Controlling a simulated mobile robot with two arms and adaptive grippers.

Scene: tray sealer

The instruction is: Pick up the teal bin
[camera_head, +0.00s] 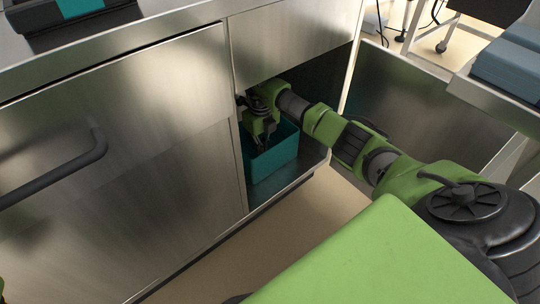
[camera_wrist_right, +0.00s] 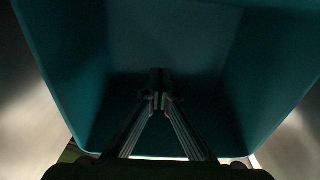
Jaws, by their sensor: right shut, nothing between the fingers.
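The teal bin (camera_head: 273,160) stands upright inside the open lower compartment of the steel cabinet in the head view. My right arm reaches in from the right, and my right gripper (camera_head: 262,143) points down at the bin's near left part, at or inside its opening. In the right wrist view the bin's teal walls (camera_wrist_right: 75,60) fill most of the picture. The fingers of my right gripper (camera_wrist_right: 158,98) meet at their tips with nothing between them, in front of the dark bin interior. My left gripper is not in view.
A closed steel cabinet front (camera_head: 130,150) with a dark handle (camera_head: 60,175) is at the left. An open steel door panel (camera_head: 425,105) stands to the right of the compartment. Blue-grey stacked items (camera_head: 508,68) lie at the upper right. The beige floor (camera_head: 310,215) before the compartment is clear.

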